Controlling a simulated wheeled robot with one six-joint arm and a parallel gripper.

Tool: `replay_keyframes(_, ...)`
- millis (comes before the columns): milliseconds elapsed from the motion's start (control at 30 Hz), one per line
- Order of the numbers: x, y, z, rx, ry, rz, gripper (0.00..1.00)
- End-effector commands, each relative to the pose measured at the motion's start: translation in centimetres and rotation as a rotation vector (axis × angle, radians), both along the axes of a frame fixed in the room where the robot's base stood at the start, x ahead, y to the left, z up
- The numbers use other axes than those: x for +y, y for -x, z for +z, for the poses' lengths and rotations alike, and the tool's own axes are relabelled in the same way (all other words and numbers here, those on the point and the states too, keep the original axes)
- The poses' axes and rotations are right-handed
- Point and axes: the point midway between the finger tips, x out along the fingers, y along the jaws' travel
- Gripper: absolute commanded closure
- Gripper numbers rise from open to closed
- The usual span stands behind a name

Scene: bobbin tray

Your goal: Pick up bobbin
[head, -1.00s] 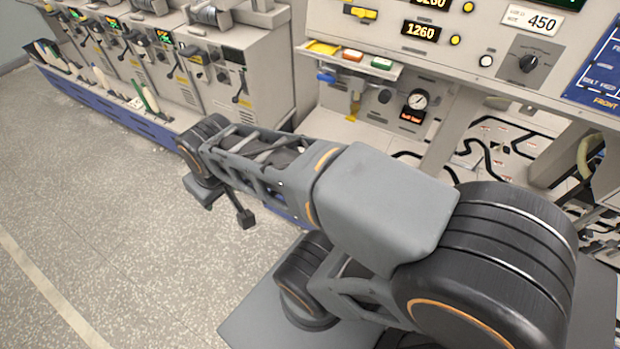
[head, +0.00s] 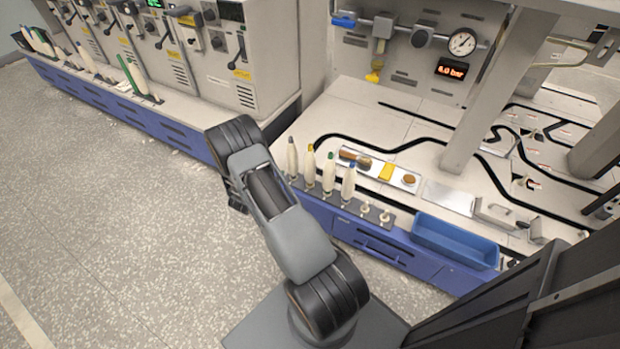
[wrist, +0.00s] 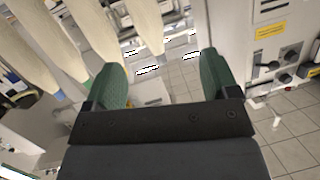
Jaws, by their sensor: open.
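Several pale bobbins stand upright in a row on a dark rail at the front edge of the bench. Their tips differ: a grey-tipped bobbin (head: 292,160), a yellow-tipped bobbin (head: 309,168), a green-tipped bobbin (head: 329,174) and a blue-tipped bobbin (head: 348,184). In the wrist view, large pale bobbins fill the upper left, one (wrist: 146,22) close above the gap between my fingers. My gripper (wrist: 160,82) has green fingertips spread apart with nothing between them. In the head view my arm mostly hides the gripper, left of the row.
Empty pegs (head: 385,216) stand right of the bobbins. A blue bin (head: 452,250) sits farther right on the bench edge. Behind the row lies a shallow tray with a yellow block (head: 386,172) and brown pieces. Machine cabinets (head: 215,75) stand left; the floor is open.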

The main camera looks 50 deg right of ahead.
Motion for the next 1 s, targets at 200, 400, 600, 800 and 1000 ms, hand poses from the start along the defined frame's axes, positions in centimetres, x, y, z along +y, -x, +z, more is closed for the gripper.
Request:
replay_keyframes(200, -2.0, 5.3, -7.4, 0.056, 0.195, -0.180, 0.20)
replay_keyframes(400, -3.4, 7.1, -9.0, 0.078, 0.271, -0.240, 0.20)
replay_keyframes(600, -7.0, 6.8, -9.1, 0.078, 0.280, -0.247, 0.20)
replay_keyframes(800, -9.7, 6.3, -9.0, 0.078, 0.278, -0.244, 0.20)
replay_keyframes(1000, -10.8, 6.2, -8.9, 0.079, 0.278, -0.241, 0.20)
